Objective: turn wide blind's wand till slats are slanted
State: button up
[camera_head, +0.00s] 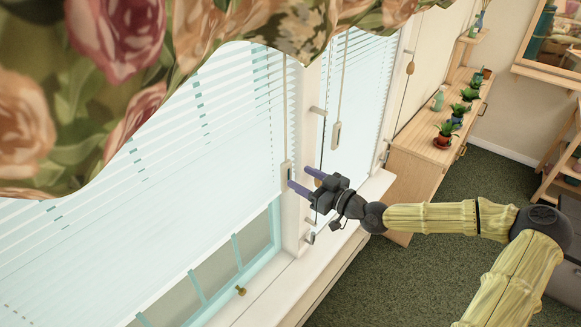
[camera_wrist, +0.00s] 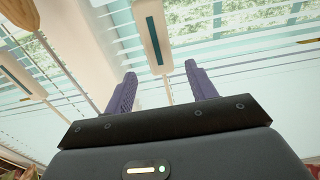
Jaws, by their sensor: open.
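The wide blind (camera_head: 190,140) has pale slats and hangs over the window at left; light gaps show between its slats. Its wand (camera_head: 285,110) hangs at the blind's right edge and ends in a flat cream handle with a teal centre strip. My gripper (camera_head: 298,177) is open and empty, its purple fingers pointing at the handle's lower part. In the wrist view, the handle (camera_wrist: 153,40) stands upright between and just beyond the fingertips (camera_wrist: 160,72). It looks untouched, though the exact gap is hard to tell.
A narrower blind (camera_head: 355,95) with its own wand handle (camera_head: 336,135) hangs to the right, close to my gripper. A wooden cord pull (camera_wrist: 18,14) is near too. A floral valance (camera_head: 120,90) covers the upper left. A wooden cabinet (camera_head: 415,150) with potted plants stands beyond.

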aim_at(289, 170)
jog(key=p+x, duration=0.1)
jog(key=x, duration=0.3)
jog(key=shift+r, duration=0.15)
jog(key=shift+w+a+p, duration=0.4)
jog(key=shift+a, duration=0.05)
jog(key=c, duration=1)
